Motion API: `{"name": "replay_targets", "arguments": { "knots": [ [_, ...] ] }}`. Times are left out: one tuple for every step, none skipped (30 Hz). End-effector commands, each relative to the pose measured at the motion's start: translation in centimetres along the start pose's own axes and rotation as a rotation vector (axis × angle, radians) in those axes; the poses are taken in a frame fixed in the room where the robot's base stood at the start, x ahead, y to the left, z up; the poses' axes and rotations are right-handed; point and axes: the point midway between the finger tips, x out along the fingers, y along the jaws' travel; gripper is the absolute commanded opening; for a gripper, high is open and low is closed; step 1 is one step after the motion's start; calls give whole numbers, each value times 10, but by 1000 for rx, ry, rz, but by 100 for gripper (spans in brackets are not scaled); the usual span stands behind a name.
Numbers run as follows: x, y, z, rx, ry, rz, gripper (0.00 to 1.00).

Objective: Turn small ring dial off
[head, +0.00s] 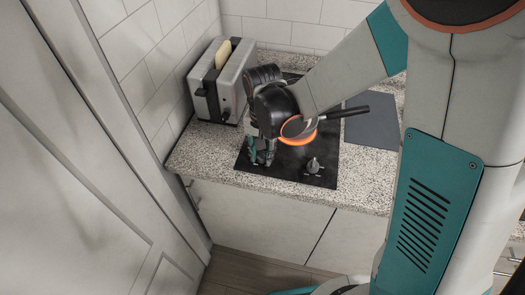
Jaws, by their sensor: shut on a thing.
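A black hob (325,178) is set into the speckled counter, with dials along its front edge. My gripper (262,156) points down at the front left of the hob and is shut on the left dial, which its fingers mostly hide. The right dial (313,166) stands in plain view, apart from my gripper. A ring (298,140) glows orange just behind the dials. No marking shows which dial belongs to which ring.
A toaster (222,82) with bread stands at the back left. A grey board (371,126) lies right of the hob. A tiled wall is behind.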

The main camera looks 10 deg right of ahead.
Motion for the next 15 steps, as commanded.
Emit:
{"name": "replay_targets", "arguments": {
  "knots": [
    [0,0,0,-13,-1,0,4],
    [0,0,0,-25,-1,0,4],
    [0,0,0,-42,-1,0,4],
    [0,0,0,-58,-1,0,4],
    [0,0,0,-74,-1,0,4],
    [0,0,0,-100,-1,0,4],
    [0,0,0,-121,-1,0,4],
    [1,0,0,-143,-1,0,4],
    [1,0,0,-174,-1,0,4],
    [1,0,0,-200,-1,0,4],
    [1,0,0,-227,-1,0,4],
    [1,0,0,-263,-1,0,4],
    [1,0,0,-292,-1,0,4],
    [1,0,1,-320,-1,0,4],
    [1,0,1,-358,-1,0,4]
  ]
}}
